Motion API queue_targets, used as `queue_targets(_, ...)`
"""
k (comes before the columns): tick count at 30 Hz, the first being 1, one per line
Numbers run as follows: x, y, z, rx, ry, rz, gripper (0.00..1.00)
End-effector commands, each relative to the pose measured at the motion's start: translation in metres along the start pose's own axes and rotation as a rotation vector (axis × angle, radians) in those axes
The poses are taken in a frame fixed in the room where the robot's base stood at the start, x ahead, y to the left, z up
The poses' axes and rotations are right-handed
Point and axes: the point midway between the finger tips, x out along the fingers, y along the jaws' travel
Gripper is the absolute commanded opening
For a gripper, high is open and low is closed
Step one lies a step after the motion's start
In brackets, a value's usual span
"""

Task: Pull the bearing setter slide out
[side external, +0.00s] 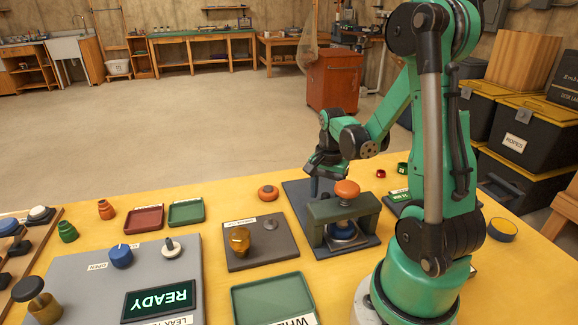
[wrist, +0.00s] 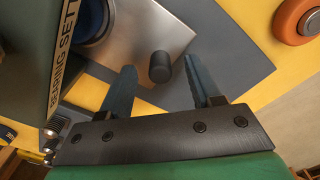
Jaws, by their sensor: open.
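The bearing setter is a green arch (side external: 325,208) with an orange knob (side external: 346,190) on top, standing on a dark grey base plate (side external: 298,197). Its lettered side (wrist: 40,50) fills the left of the wrist view. The slide (wrist: 140,38) is a flat silver plate reaching out from under the arch, with a blue round part (wrist: 95,22) on it and a short dark knob (wrist: 160,68) near its outer end. My gripper (wrist: 159,65) is open, with a finger on either side of the knob; contact cannot be told. In the side view my gripper (side external: 313,186) is low behind the arch.
A grey plate with a brass knob (side external: 240,241) and a green tray (side external: 272,300) stand left of the setter.

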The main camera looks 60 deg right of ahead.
Motion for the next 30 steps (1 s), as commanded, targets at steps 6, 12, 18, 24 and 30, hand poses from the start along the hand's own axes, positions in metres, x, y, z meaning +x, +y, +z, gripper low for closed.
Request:
queue_targets(6, -0.0002, 0.0000, 0.0000, 0.000, 0.000, 0.000, 0.43)
queue_targets(12, -0.0003, 0.0000, 0.0000, 0.000, 0.000, 0.000, 0.00)
queue_targets(18, -0.0004, 0.0000, 0.0000, 0.000, 0.000, 0.000, 0.00)
queue_targets(24, -0.0004, 0.0001, 0.0000, 0.000, 0.000, 0.001, 0.00)
queue_targets(30, -0.0005, 0.0002, 0.0000, 0.000, 0.000, 0.001, 0.00)
